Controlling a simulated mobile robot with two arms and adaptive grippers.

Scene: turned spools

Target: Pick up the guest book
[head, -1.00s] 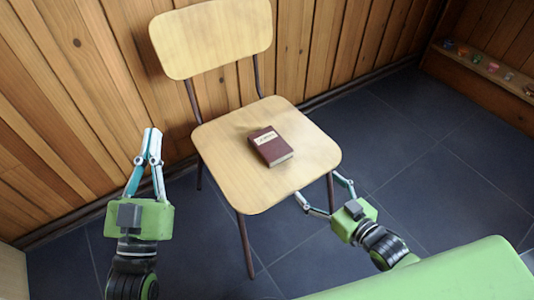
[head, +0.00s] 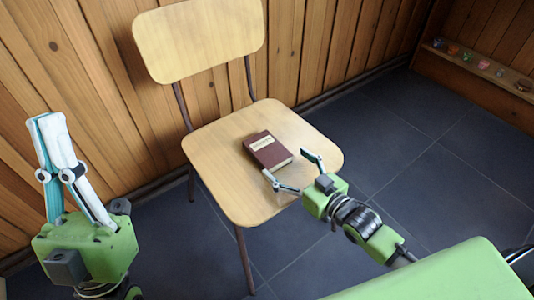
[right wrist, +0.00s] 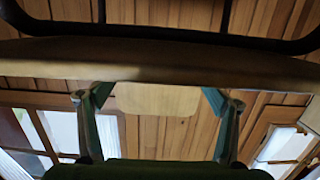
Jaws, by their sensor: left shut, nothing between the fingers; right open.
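The guest book (head: 268,150) is a dark red-brown book with a pale label, lying flat on the wooden seat of the chair (head: 230,185). My right gripper (head: 289,168) is open and empty, at the seat's front right edge, with its fingertips close to the book's near end. Whether they touch it I cannot tell. In the right wrist view the open fingers (right wrist: 160,92) frame the pale chair backrest (right wrist: 155,99), and the seat shows edge-on; I cannot make out the book there. My left gripper (head: 46,118) is shut and empty, left of the chair, pointing up.
A wood-panelled wall (head: 330,45) stands behind the chair. A low ledge (head: 490,66) with several small coloured items is at the far right. The dark tiled floor (head: 430,130) right of the chair is clear.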

